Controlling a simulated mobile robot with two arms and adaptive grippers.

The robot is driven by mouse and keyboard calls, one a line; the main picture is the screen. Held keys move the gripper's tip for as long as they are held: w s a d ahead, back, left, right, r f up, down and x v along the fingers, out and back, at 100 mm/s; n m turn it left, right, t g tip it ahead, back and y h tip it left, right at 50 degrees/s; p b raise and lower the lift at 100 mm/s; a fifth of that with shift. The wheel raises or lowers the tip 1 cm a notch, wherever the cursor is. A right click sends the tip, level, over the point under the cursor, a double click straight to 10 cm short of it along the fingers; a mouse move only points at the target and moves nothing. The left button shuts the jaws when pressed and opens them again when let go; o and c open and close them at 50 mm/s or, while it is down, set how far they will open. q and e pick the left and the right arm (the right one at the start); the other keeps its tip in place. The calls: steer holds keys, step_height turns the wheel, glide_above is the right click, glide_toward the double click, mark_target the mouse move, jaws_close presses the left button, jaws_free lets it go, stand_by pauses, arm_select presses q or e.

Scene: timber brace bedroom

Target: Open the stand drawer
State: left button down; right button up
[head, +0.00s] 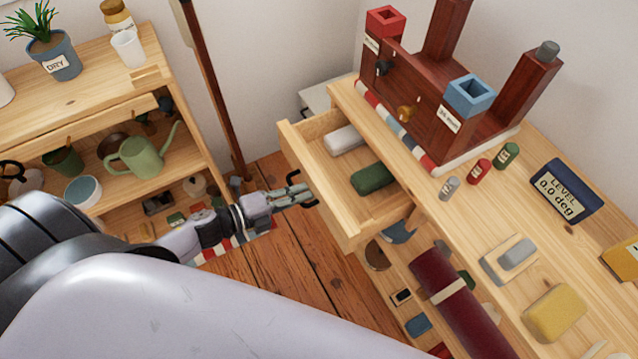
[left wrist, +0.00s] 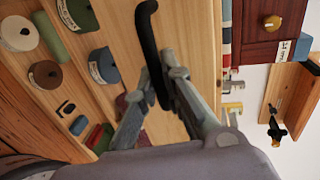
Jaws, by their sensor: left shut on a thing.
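The stand drawer (head: 318,196) is pale wood and stands pulled out from the wooden stand (head: 478,208) on the right. A white roll-like item (head: 345,139) and a dark green one (head: 373,178) lie inside it. My left gripper (head: 305,190) is at the drawer's front, shut on its black handle (head: 293,182). In the left wrist view the curved black handle (left wrist: 150,50) runs between the fingers of the gripper, in front of the drawer's bare wood front (left wrist: 193,45). My right gripper is not in view.
A wooden shelf unit (head: 75,85) with a green watering can (head: 142,153) and pots stands left. A dark red brace assembly (head: 430,105) stands on the stand's top. Below the drawer are a dark red roll (head: 460,300) and small items. Plank floor (head: 290,245) shows between the furniture.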

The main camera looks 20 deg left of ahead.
arm_select(q)
steer(key=s+a, duration=0.1)
steer(key=s, duration=0.1)
steer(key=s+a, duration=0.2)
steer(key=shift+s+a+f, duration=0.1)
steer(key=shift+s+a, duration=0.05)
steer(key=shift+a, duration=0.05)
steer(key=c, duration=2)
jaws_free()
steer(key=shift+o, duration=0.2)
steer(key=shift+s, duration=0.1)
steer(key=v, duration=1.2)
